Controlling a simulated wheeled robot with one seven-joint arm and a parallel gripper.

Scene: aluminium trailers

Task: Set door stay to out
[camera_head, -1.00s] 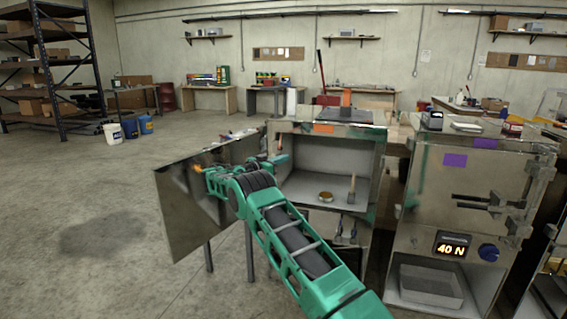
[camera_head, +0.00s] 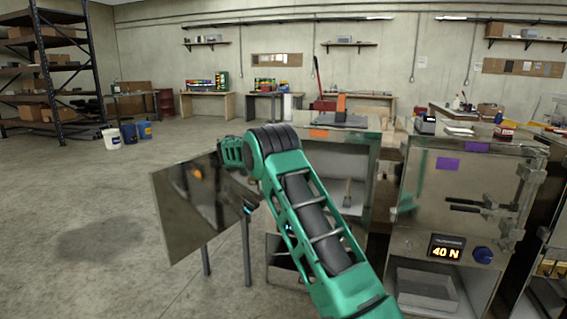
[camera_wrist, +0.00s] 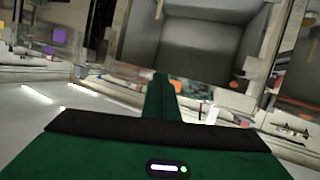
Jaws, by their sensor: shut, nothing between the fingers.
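The open metal door (camera_head: 185,205) stands swung out to the left of an open steel cabinet (camera_head: 372,170). No door stay can be made out clearly; my arm covers the hinge side and much of the opening. In the head view my gripper is hidden behind my green arm and the door edge. In the wrist view my gripper (camera_wrist: 162,84) shows as one narrow green finger shape, shut and empty. Beyond it the cabinet's grey interior (camera_wrist: 185,50) shows at the top, tilted. I see no contact between gripper and door.
A second steel cabinet (camera_head: 462,190) with a purple label, clamps, a blue knob and a "40 N" display stands at right. A brush-like tool (camera_head: 347,193) stands inside the open cabinet. Buckets (camera_head: 128,132) and shelving (camera_head: 50,65) are far left. Floor left of the door is clear.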

